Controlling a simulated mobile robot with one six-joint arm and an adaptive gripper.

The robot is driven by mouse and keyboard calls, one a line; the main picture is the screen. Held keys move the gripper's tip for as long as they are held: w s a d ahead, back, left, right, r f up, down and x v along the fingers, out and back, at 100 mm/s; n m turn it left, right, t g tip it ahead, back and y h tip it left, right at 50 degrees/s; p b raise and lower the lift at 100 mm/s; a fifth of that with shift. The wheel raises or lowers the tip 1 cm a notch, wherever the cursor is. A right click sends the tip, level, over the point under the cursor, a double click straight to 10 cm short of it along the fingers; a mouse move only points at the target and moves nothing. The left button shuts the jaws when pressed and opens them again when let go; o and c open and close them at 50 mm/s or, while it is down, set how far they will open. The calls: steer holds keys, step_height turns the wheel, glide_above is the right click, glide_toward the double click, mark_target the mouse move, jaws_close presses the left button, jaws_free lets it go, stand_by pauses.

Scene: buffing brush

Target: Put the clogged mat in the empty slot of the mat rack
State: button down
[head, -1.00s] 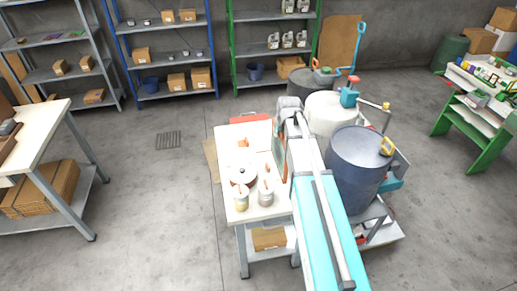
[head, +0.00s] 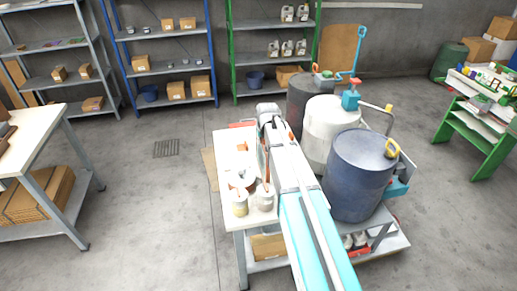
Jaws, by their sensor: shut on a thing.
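My arm reaches over a white-topped bench in the middle of the head view. My gripper is hidden behind the arm, so I cannot see its jaws or what is in them. A thin reddish-brown upright strip (head: 267,166) shows beside the arm's far end; I cannot tell whether it is the clogged mat. I cannot make out the mat rack or its empty slot.
The bench (head: 226,170) holds two tins (head: 240,203) (head: 265,199) at its near end. A blue drum (head: 357,175) and a white drum (head: 323,130) stand close on the arm's right. Open floor lies left of the bench.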

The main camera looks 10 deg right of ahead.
mark_target(261, 146)
steer(key=shift+w+a+f+b, duration=0.15)
steer(key=shift+f+b, duration=0.85)
steer(key=shift+b, duration=0.05)
steer(key=shift+w+a+f+b, duration=0.15)
steer(key=shift+f+b, duration=0.85)
steer(key=shift+f, duration=0.15)
steer(key=c, duration=0.6)
jaws_free()
steer(key=shift+r, duration=0.25)
steer(key=p+v, duration=1.1)
steer(key=v, duration=0.1)
